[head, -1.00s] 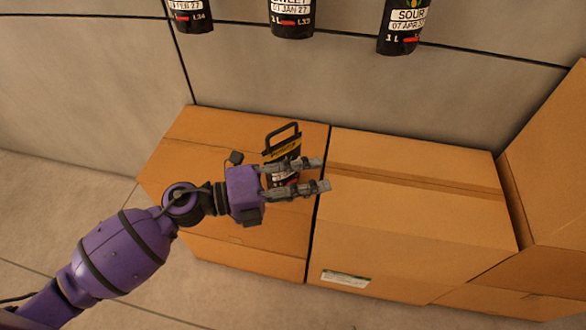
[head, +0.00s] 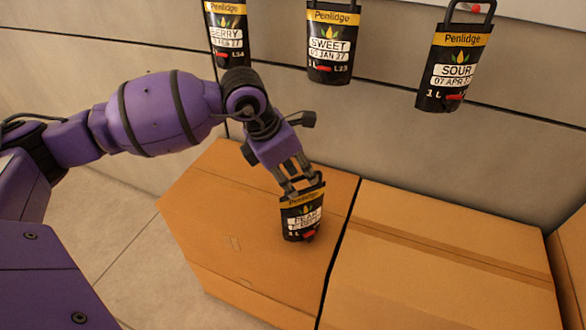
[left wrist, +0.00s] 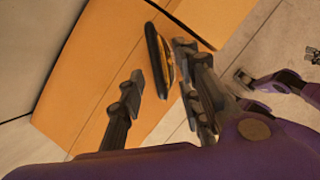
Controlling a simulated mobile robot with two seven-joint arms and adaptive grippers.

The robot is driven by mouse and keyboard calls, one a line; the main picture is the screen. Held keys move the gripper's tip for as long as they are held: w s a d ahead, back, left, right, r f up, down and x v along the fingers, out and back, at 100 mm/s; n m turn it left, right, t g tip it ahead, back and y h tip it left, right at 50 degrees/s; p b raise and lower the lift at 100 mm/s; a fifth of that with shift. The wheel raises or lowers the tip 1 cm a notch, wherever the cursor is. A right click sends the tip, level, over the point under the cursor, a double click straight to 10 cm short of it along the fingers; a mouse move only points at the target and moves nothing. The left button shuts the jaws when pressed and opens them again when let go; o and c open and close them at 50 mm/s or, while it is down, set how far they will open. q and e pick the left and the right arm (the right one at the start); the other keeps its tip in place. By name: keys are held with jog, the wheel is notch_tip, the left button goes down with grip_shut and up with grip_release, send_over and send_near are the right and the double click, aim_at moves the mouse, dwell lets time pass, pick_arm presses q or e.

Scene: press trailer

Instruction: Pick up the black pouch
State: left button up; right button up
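The black pouch (head: 302,222) with a yellow band marked Penlidge and a white label stands on the left cardboard box (head: 215,225) in the head view. My left gripper (head: 302,188) comes down from above at the pouch's top, and its fingers hide the handle. In the left wrist view the pouch (left wrist: 160,55) shows nearly edge-on between the spread fingers of the left gripper (left wrist: 165,88). It is closer to the right-hand finger, with a clear gap to the other. Whether a finger touches it I cannot tell.
Similar black pouches hang on the wall behind: Berry (head: 226,40), Sweet (head: 333,45) and Sour (head: 456,70). A second cardboard box (head: 430,265) adjoins the first, with another box (head: 572,250) at the right edge. Pale floor (head: 130,235) lies open at left.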

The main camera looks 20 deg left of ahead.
aim_at(308, 196)
pick_arm(q)
jog(key=shift+w+d+f, duration=0.15)
jog(key=shift+w+d, duration=0.05)
jog(key=x, duration=0.4)
jog(key=a+x, duration=0.1)
jog(key=x, duration=0.2)
jog(key=shift+f+p, duration=0.25)
jog(key=shift+p, duration=0.05)
grip_shut()
jog(key=shift+r, duration=0.15)
